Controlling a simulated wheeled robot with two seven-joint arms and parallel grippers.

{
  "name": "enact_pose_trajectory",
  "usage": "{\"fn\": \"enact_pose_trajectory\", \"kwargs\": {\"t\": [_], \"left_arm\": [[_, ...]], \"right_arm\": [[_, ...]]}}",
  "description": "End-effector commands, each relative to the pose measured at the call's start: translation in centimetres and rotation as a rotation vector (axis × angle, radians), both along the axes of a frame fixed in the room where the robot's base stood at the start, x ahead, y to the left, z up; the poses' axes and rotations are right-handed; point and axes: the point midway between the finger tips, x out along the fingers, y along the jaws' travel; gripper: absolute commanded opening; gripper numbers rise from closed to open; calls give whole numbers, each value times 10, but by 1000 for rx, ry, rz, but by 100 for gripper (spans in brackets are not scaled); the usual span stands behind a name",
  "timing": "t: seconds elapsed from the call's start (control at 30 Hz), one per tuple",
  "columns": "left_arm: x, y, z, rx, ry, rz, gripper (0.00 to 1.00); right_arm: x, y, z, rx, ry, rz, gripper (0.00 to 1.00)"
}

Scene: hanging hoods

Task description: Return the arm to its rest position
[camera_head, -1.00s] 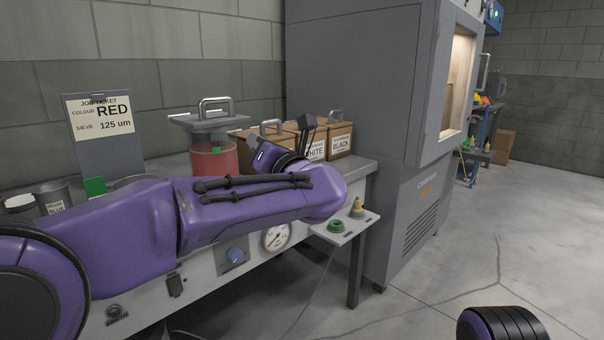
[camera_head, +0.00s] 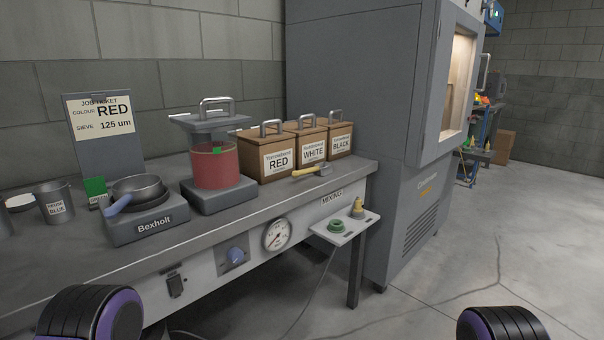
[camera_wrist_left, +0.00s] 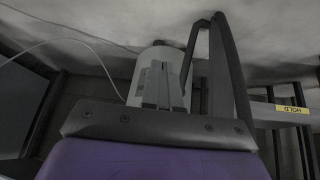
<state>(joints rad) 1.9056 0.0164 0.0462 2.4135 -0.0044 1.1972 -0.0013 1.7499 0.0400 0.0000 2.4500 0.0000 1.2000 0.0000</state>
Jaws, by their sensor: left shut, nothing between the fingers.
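My left arm is drawn back from the bench, and only its black and purple rounded part (camera_head: 90,315) shows at the bottom left of the head view. My left gripper (camera_wrist_left: 157,84) shows in the left wrist view, its grey fingers together with nothing between them. The wrist view faces the pale floor and darker structures. My right arm shows only as a similar rounded part (camera_head: 503,325) at the bottom right of the head view; its gripper is out of view.
The bench (camera_head: 85,252) holds a Bexholt scale (camera_head: 150,225) with a pan, a lidded red container (camera_head: 215,166), three labelled boxes and a yellow-ended scoop (camera_head: 312,171). A small side shelf (camera_head: 347,228) juts out at the right. A grey cabinet (camera_head: 350,70) stands behind. Floor at right is clear.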

Motion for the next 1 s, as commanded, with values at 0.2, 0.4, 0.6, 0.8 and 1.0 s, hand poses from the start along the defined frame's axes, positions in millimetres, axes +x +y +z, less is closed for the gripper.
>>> {"fn": "enact_pose_trajectory", "kwargs": {"t": [0.2,0.4,0.6,0.8,1.0], "left_arm": [[-91,24,-15,41,210,38,0],[-85,23,57,42,194,39,0],[-84,23,134,41,193,39,0],[-84,23,181,42,192,39,0],[-84,23,182,40,191,40,0]], "right_arm": [[0,0,11,0,0,0,0],[0,0,81,-1,-1,0,0],[0,0,158,0,0,0,0],[0,0,205,0,0,0,0],[0,0,206,0,0,0,0]]}}
